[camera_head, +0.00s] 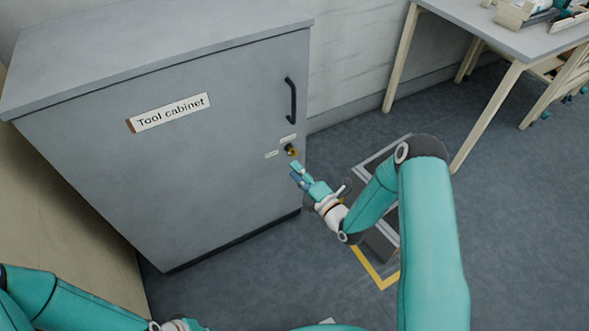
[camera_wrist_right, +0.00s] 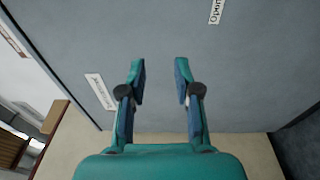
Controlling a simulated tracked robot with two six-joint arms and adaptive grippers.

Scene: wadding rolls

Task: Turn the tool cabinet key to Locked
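The grey tool cabinet (camera_head: 200,195) stands at the left of the head view, with its name label (camera_head: 170,112) on the front. A small brass key or lock (camera_head: 291,150) is near the door's right edge, below the black handle (camera_head: 290,100). Two small white labels sit by it, one above (camera_head: 288,138) and one to the left (camera_head: 271,154). My right gripper (camera_head: 296,172) is just below the lock, apart from it in the picture. In the right wrist view its fingers (camera_wrist_right: 160,72) are open with only grey surface between them; the key is not visible there.
A yellow floor marking (camera_head: 378,278) lies beyond my right forearm. Two white labels show in the wrist view, left (camera_wrist_right: 101,92) and top right (camera_wrist_right: 216,11). Floor right of the cabinet is partly clear.

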